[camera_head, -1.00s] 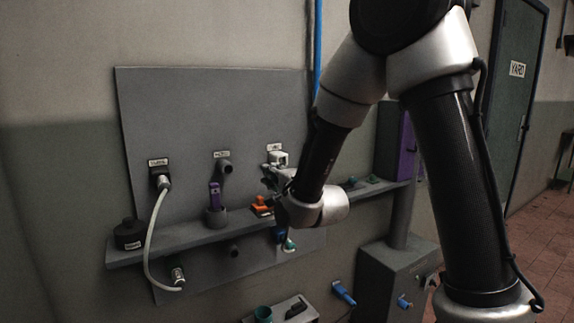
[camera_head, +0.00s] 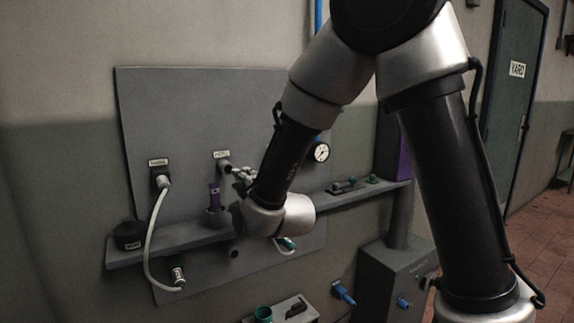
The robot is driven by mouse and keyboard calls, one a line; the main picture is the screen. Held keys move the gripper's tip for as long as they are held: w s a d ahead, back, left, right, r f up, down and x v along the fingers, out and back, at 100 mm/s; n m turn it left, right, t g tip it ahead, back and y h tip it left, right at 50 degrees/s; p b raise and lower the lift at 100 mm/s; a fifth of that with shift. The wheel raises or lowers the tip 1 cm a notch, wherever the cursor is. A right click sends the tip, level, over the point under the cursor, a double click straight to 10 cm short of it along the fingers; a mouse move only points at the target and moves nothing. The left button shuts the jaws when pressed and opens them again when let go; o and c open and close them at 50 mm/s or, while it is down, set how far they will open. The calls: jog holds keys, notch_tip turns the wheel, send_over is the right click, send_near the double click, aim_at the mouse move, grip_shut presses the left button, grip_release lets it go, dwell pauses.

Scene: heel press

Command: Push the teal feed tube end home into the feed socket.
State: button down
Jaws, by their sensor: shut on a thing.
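The feed socket (camera_head: 224,168) is a dark round stub on the grey wall panel, under a small white label. My gripper (camera_head: 240,177) is just right of the socket, close to it. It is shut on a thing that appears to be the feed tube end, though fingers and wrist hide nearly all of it. I cannot tell whether it touches the socket. A pale tube with a teal fitting (camera_head: 288,243) shows below my wrist, at the lower panel. The tube's upper run is hidden behind my wrist.
A shelf (camera_head: 185,236) crosses the panel, holding a purple-handled part (camera_head: 214,197) below the socket and a black block (camera_head: 130,233) at left. A white hose (camera_head: 150,235) loops at left. A gauge (camera_head: 321,152) is at right. A grey cabinet (camera_head: 395,280) stands lower right.

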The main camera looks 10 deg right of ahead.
jog(key=shift+s+a, duration=0.1)
jog(key=shift+a, duration=0.2)
jog(key=shift+x, duration=2.45)
jog(key=shift+x, duration=1.45)
jog(key=c, duration=1.1)
grip_release()
